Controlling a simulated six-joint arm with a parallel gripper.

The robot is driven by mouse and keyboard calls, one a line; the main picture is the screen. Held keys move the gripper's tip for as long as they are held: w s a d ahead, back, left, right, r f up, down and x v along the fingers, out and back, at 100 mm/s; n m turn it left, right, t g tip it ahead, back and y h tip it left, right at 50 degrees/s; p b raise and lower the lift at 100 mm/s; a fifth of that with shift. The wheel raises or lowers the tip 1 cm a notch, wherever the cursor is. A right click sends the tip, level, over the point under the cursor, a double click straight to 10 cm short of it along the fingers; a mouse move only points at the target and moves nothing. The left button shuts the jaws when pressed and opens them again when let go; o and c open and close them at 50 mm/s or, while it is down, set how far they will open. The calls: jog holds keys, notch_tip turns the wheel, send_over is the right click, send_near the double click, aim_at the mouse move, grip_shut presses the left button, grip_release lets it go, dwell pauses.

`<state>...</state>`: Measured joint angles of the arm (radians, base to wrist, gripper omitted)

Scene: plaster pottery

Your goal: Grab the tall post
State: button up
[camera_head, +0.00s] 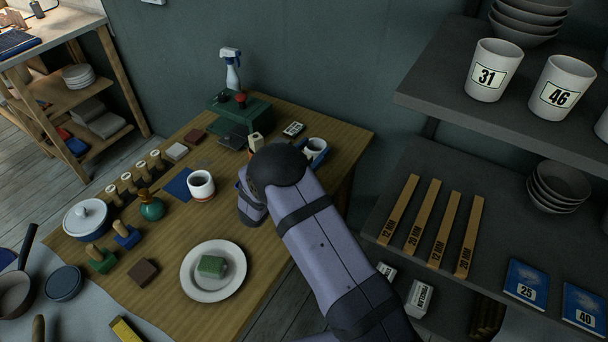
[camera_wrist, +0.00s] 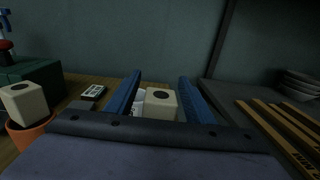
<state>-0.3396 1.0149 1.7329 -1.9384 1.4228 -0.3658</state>
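A cream post (camera_wrist: 160,104) with a dark round spot on its square top shows between my fingers in the wrist view. My gripper (camera_wrist: 160,80) is open, its two blue fingers pointing at the back wall. A gap shows between the left finger and the post; the right finger looks very close to it, and I cannot tell if they touch. The post's lower part is hidden by my gripper. A second cream block (camera_wrist: 24,102) stands at a terracotta pot (camera_wrist: 32,130) on the left. In the head view my arm hides much of my gripper (camera_head: 316,155).
A green box (camera_head: 240,112) with a spray bottle (camera_head: 232,72) stands at the back of the wooden table. A small white labelled item (camera_head: 293,129) lies nearby. A shelf with wooden strips (camera_head: 437,230) is close on the right. A plate (camera_head: 214,290) and white mug (camera_head: 201,184) stand left.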

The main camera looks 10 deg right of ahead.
grip_shut()
jog(key=shift+r, duration=0.2)
